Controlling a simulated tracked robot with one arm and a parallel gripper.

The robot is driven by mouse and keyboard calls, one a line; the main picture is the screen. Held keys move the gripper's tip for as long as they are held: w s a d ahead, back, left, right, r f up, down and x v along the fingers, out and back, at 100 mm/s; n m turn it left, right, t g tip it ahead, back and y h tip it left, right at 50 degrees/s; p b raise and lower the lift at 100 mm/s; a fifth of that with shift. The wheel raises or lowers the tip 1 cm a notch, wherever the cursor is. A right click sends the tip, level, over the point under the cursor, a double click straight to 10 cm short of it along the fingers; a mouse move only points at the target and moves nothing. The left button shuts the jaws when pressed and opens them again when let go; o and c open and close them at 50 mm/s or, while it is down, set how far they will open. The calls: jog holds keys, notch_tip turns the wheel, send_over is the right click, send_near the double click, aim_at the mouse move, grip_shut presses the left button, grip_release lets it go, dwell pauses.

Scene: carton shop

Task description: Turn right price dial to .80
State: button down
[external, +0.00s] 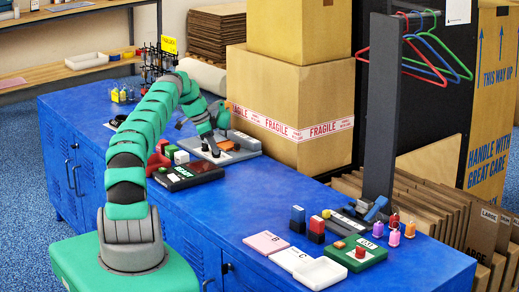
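A grey device (236,154) with a flat base lies on the blue cabinet top, in front of the cartons. Small dark and orange-brown parts show on it, but I cannot make out a price dial or any figures. My green and grey arm reaches across the cabinet, and my gripper (209,143) points down at the left part of this device. A small dark part sits right under it. I cannot tell whether the fingers touch it, or whether they are open or shut. The arm's end hides part of the device.
Tall cartons (290,115) stand just behind the device. A dark post with coloured hangers (381,110) rises at right. The blue cabinet top (245,205) is clear in the middle.

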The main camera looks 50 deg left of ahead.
jog(key=shift+n+b, duration=0.65)
jog(key=shift+n, duration=0.05)
jog(key=c, duration=1.5)
grip_release()
jog(key=shift+r, duration=0.15)
jog(key=v, duration=0.6)
jog(key=p+v, duration=0.1)
jog(key=v, duration=0.6)
jog(key=shift+s+d+r, duration=0.1)
jog(key=shift+s+d, duration=0.1)
jog(key=shift+s, duration=0.1)
